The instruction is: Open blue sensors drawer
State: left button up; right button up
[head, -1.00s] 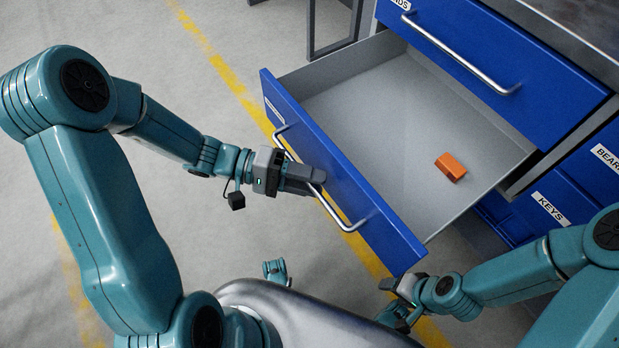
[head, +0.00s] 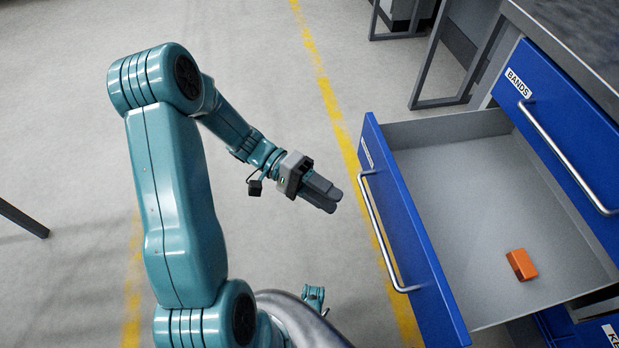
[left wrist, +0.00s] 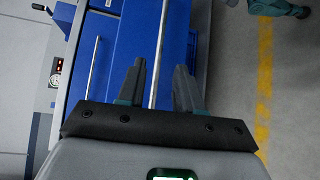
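The blue-fronted drawer (head: 408,235) stands pulled well out of the cabinet in the head view. Its white label is too small to read. Its silver handle (head: 378,235) runs along the front. An orange block (head: 521,265) lies inside on the grey drawer floor. My left gripper (head: 327,195) is open and empty, to the left of the handle and clear of it. In the left wrist view its two fingers (left wrist: 160,85) are apart, with a silver handle bar (left wrist: 158,50) seen between them. My right gripper is not in view.
Above the open drawer is a closed blue drawer (head: 555,110) labelled BANDS. Another labelled drawer front is cut off at the lower right. A grey metal frame (head: 455,75) stands behind. The floor left of the drawer is clear, with yellow lines (head: 335,105).

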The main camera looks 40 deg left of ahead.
pick_arm(q)
jog(key=v, duration=0.4)
jog(key=shift+a+p, duration=0.1)
jog(key=shift+p, duration=0.2)
dwell(0.3)
